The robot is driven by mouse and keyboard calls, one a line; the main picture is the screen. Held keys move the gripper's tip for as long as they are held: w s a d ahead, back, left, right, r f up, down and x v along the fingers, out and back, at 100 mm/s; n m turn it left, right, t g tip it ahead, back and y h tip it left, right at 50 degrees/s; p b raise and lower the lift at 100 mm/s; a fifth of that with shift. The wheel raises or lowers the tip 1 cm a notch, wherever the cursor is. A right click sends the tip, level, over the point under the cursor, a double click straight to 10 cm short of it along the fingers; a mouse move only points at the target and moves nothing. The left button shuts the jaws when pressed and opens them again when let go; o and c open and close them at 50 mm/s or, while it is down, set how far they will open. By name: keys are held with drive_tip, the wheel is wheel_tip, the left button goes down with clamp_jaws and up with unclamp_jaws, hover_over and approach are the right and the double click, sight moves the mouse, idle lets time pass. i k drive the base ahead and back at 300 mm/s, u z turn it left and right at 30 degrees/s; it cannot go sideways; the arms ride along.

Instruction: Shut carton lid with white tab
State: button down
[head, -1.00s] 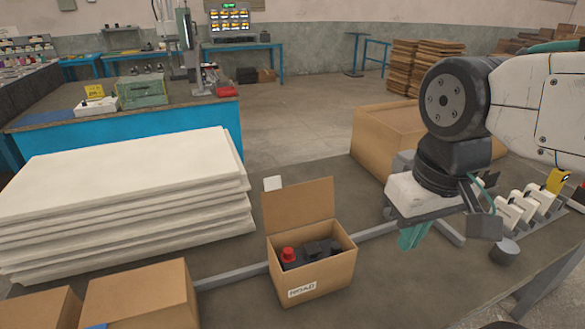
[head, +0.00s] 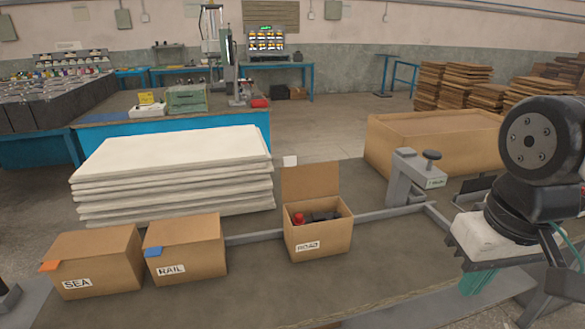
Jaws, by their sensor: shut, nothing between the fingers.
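The carton with the white tab (head: 319,238) stands on the bench and bears the label ROAD. Its lid (head: 311,181) stands up, open, at the back edge. The white tab (head: 290,161) sticks up from the lid's top left. Inside the carton lie a red part (head: 298,218) and dark parts. My gripper (head: 477,283) hangs to the right of the carton, well apart from it, with its teal fingers pointing down. It is shut and holds nothing.
Two shut cartons, SEA (head: 95,263) with an orange tab and RAIL (head: 186,249) with a blue tab, stand left. A stack of white sheets (head: 172,180) lies behind them. A grey clamp (head: 408,180) and a large box (head: 430,140) stand right of the lid.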

sight(301, 182)
drive_tip(key=u, duration=0.35)
drive_tip(key=i, duration=0.85)
drive_tip(key=z, duration=0.05)
